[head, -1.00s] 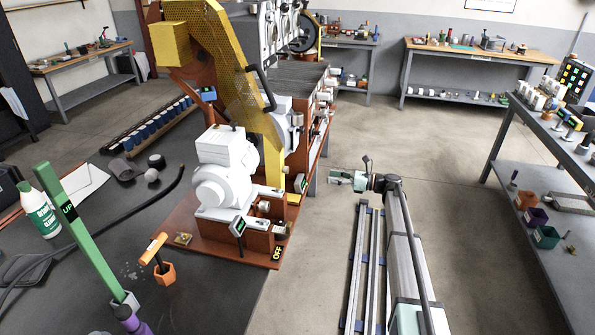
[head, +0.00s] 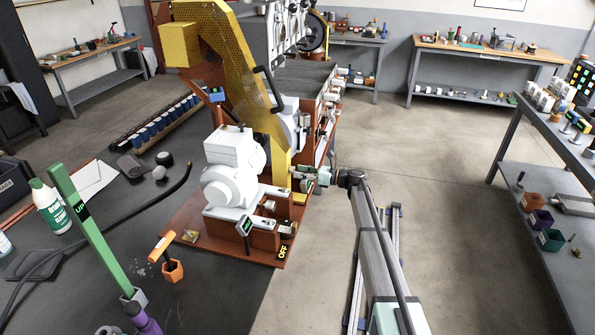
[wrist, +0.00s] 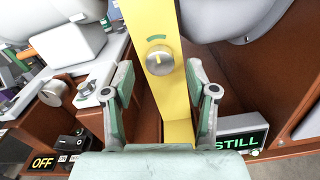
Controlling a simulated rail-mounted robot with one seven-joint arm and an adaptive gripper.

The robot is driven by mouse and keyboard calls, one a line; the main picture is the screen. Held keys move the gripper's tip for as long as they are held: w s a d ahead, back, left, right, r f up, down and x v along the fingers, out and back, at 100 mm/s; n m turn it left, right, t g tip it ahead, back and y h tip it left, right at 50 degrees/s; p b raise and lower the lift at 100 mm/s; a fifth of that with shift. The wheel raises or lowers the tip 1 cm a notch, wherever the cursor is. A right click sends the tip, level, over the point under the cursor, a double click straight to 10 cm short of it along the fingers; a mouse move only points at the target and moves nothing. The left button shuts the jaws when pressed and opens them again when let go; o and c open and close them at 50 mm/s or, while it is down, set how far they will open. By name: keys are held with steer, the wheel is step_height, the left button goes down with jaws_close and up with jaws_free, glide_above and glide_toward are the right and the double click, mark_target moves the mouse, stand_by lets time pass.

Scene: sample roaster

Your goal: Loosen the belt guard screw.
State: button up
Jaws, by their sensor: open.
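The belt guard (head: 235,65) is a tall yellow perforated cover on the roaster, with its foot strip beside the white motor. In the wrist view the yellow strip (wrist: 176,110) runs down the middle. The belt guard screw (wrist: 159,60) is a round silver head with a slot, below a green arc mark on that strip. My gripper (wrist: 163,88) is open, one finger on each side of the strip, with the screw ahead between them and not gripped. In the head view my gripper (head: 308,178) is at the machine's right side, small and partly unclear.
A lit STILL display (wrist: 238,140) is close to my right finger. A black switch (wrist: 72,140) and an OFF sign (wrist: 43,161) are at lower left. The white motor (head: 232,165) stands left of the guard's foot. Open floor (head: 440,170) lies right of the machine.

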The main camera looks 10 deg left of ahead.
steer(key=shift+w+a, duration=0.1)
steer(key=shift+a, duration=0.65)
steer(key=shift+c, duration=0.4)
jaws_close()
